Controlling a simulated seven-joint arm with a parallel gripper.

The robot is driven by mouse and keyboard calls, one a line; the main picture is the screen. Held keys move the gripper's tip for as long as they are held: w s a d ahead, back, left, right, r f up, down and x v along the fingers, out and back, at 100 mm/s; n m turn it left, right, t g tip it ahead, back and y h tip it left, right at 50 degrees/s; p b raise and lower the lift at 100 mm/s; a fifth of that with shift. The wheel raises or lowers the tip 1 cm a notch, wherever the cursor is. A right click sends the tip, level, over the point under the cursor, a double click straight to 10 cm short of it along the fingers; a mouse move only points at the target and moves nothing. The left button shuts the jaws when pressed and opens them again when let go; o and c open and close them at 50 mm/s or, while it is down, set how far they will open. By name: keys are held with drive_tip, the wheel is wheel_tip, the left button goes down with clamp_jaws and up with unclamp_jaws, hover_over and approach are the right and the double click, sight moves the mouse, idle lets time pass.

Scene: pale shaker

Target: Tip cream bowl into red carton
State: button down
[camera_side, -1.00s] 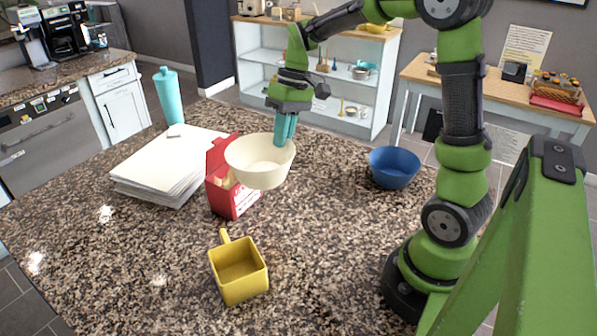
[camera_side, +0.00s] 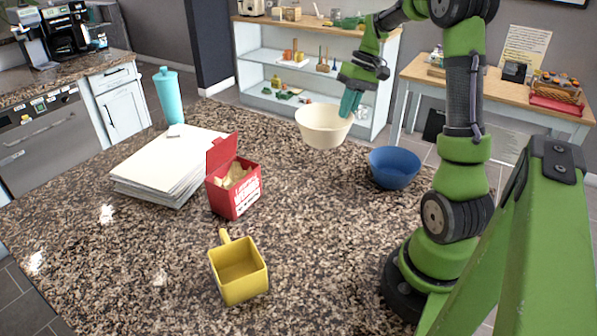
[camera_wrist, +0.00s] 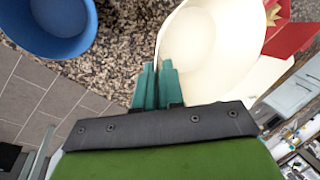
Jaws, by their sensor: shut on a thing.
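The cream bowl (camera_side: 324,126) is held in the air by its rim, roughly upright, to the right of the red carton and behind the counter's middle. My gripper (camera_side: 350,104) is shut on the bowl's rim; in the wrist view its teal fingers (camera_wrist: 156,88) pinch the rim of the bowl (camera_wrist: 205,50). The inside of the bowl that shows in the wrist view looks empty. The red carton (camera_side: 236,196) stands open on the counter, its lid raised, with pale tan pieces (camera_side: 232,175) inside. Part of the carton also shows in the wrist view (camera_wrist: 293,38).
A blue bowl (camera_side: 394,168) sits right of the held bowl. A yellow square pan (camera_side: 239,271) stands in front of the carton. A stack of paper (camera_side: 168,170) lies left of the carton, with a teal bottle (camera_side: 169,96) behind. The counter's middle is clear.

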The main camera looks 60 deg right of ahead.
drive_tip(key=shift+f, duration=6.4)
drive_tip(key=shift+f, duration=0.65)
drive_tip(key=c, duration=0.6)
unclamp_jaws()
drive_tip(key=shift+v, duration=3.5)
drive_tip(key=shift+m, duration=0.3)
